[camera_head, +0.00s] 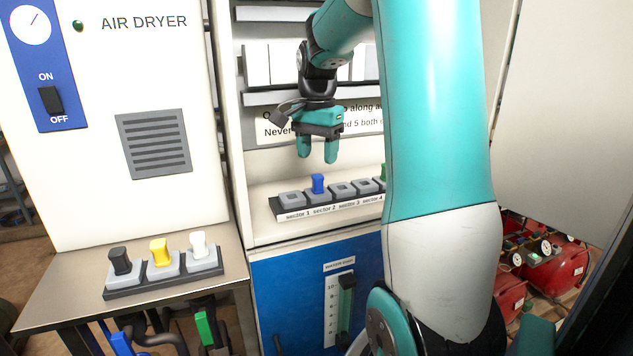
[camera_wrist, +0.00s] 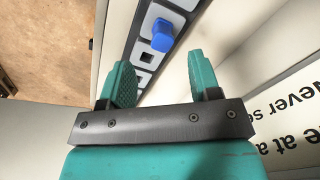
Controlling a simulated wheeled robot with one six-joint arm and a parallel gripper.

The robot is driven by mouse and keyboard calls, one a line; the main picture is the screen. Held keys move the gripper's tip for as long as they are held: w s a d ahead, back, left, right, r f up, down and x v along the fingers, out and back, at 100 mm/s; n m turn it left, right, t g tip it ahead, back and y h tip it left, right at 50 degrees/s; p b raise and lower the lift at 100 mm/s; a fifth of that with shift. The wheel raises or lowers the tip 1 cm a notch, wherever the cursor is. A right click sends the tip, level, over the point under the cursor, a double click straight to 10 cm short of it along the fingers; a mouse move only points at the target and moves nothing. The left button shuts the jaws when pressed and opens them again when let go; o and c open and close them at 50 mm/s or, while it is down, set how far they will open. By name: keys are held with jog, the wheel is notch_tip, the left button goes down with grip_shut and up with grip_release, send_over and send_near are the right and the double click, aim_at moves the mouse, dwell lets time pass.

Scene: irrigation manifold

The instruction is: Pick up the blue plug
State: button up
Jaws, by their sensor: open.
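The blue plug (camera_head: 318,183) stands upright in the sector 2 socket of the manifold strip (camera_head: 318,205), inside the white cabinet. It also shows in the wrist view (camera_wrist: 162,35), beyond and between my fingertips. My gripper (camera_head: 317,160) points down above the strip, its teal fingers apart and empty, a little above the blue plug. The fingers also show in the wrist view (camera_wrist: 160,75). They do not touch the plug.
A green plug (camera_head: 383,171) sits farther right on the strip, partly hidden by my arm. Sockets 1 and 3 look empty. A rack (camera_head: 165,279) on the left metal table holds black (camera_head: 120,261), yellow (camera_head: 160,252) and white (camera_head: 198,244) plugs. A sign (camera_head: 275,130) is behind my gripper.

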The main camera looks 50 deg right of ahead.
aim_at(317, 176)
jog(key=shift+w+d+f+p, duration=0.1)
jog(key=shift+f+p, duration=0.4)
jog(key=shift+f, duration=1.1)
jog(key=shift+d+f+p, duration=0.1)
jog(key=shift+f+p, duration=0.4)
jog(key=shift+f, duration=1.05)
jog(key=c, duration=1)
jog(key=shift+r, duration=0.1)
